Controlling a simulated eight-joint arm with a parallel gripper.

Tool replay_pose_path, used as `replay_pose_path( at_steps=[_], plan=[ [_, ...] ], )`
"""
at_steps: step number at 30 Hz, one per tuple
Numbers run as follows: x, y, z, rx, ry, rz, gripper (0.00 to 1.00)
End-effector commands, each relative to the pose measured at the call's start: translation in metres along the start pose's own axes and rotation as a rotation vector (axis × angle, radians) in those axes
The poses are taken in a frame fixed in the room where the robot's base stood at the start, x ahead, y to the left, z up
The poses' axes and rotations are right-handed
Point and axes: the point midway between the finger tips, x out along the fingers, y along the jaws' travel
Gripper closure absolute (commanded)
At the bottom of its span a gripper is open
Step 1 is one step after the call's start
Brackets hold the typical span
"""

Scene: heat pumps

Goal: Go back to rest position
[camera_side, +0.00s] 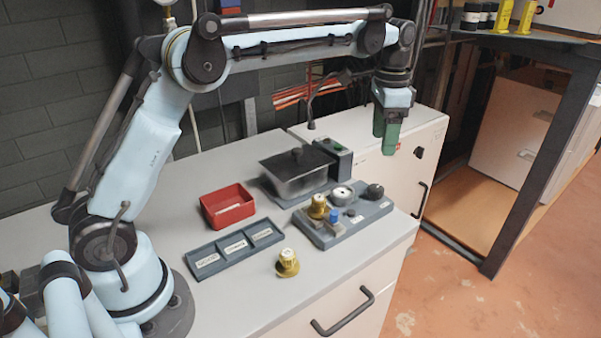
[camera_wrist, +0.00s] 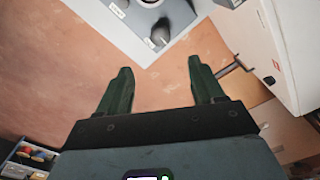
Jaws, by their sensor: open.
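My gripper (camera_side: 387,135) has green fingers and hangs at the end of my outstretched arm, high above the far right of the worktop (camera_side: 225,295). In the wrist view my gripper (camera_wrist: 157,85) is open, with nothing between its fingers and the orange floor (camera_wrist: 150,120) beyond them. The grey fixture board (camera_side: 350,232) lies below and to the left of my gripper, well apart from it. It carries a brass piece (camera_side: 318,206), a blue piece (camera_side: 335,214), a white round part (camera_side: 341,195) and a black knob (camera_side: 375,191).
A red bin (camera_side: 228,206), a three-compartment tray (camera_side: 234,248) and a loose brass piece (camera_side: 287,263) are on the worktop. A lidded metal box (camera_side: 297,173) stands behind. A white cabinet (camera_side: 398,165) is near my gripper, and a dark-framed shelf (camera_side: 540,150) is at right.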

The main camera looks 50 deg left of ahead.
Motion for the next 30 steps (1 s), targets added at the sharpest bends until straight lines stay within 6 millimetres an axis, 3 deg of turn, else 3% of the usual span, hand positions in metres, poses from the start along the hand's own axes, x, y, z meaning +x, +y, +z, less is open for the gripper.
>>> replay_pose_path(
  at_steps=[9,15,23,30],
  plan=[
    [-0.032,0.022,0.045,-0.142,0.133,-0.069,0.33],
    [-0.039,0.042,0.081,-0.240,0.230,-0.107,0.33],
    [-0.029,0.070,0.131,-0.364,0.362,-0.144,0.33],
    [-0.002,0.095,0.173,-0.474,0.486,-0.165,0.33]
  ],
)
